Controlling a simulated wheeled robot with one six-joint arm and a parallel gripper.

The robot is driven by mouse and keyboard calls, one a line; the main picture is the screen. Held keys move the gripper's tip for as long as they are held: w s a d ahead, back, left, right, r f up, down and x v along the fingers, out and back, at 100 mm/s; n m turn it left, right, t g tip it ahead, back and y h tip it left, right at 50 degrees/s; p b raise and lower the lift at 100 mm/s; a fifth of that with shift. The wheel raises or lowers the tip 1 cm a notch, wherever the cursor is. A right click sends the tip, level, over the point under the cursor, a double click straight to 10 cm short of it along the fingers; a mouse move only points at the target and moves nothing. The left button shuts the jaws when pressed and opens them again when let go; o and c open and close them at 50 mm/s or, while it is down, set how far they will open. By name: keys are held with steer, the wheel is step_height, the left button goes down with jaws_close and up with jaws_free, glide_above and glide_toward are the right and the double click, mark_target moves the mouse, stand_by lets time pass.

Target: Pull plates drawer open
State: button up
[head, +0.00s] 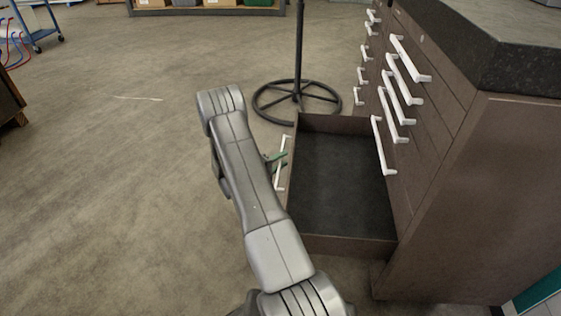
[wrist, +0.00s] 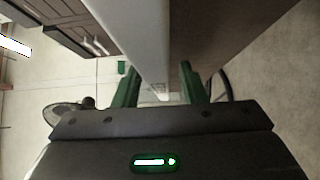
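The plates drawer (head: 345,190), which I take to be the pulled-out bottom one, stands well out from the brown cabinet (head: 480,185). It is empty, with a dark lining. Its white handle (head: 281,165) is on the drawer's left-hand front, partly hidden by my arm. In the wrist view, a pale bar (wrist: 140,45), apparently the handle, runs between the green fingers of my gripper (wrist: 157,88). The fingers are spread, with a gap on the right side; contact is unclear.
Several closed drawers with white handles (head: 402,82) are above the open one. A black stand with a round base (head: 297,97) is on the floor just beyond the drawer. A blue cart (head: 38,22) is far left.

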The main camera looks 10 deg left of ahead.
steer(key=p+v, duration=0.2)
steer(key=v, duration=1.1)
steer(key=shift+s+a+p, duration=0.3)
steer(key=shift+p, duration=0.1)
steer(key=b+x, duration=0.2)
steer(key=x, duration=1.2)
steer(key=shift+d+b, duration=0.2)
steer(key=shift+b, duration=0.2)
steer(key=shift+a+r, duration=0.1)
